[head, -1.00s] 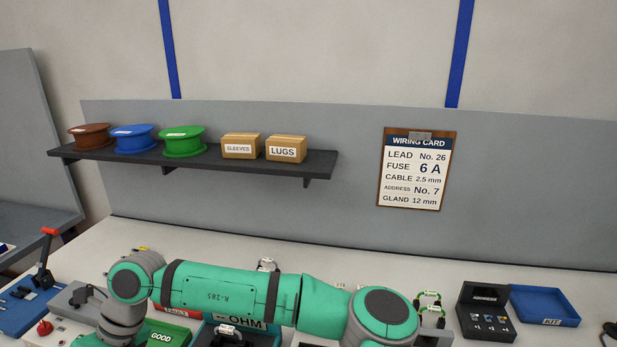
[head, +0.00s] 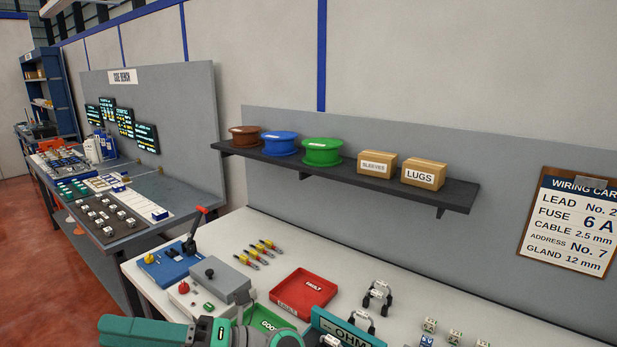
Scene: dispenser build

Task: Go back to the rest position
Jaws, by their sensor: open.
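My green and grey arm (head: 150,332) shows at the bottom edge of the head view, left of the middle. Its links lie low over the front of the white bench (head: 228,240). My gripper is outside the picture, so its jaws and anything between them are hidden. The arm partly covers the green GOOD tray (head: 262,318).
Near the arm are a red FAULT tray (head: 303,293), a grey box (head: 217,279), a blue lever tool (head: 170,262) and the OHM unit (head: 345,328). A shelf (head: 345,178) with spools and boxes hangs behind. Another bench (head: 150,215) stands left, beside open red floor (head: 35,265).

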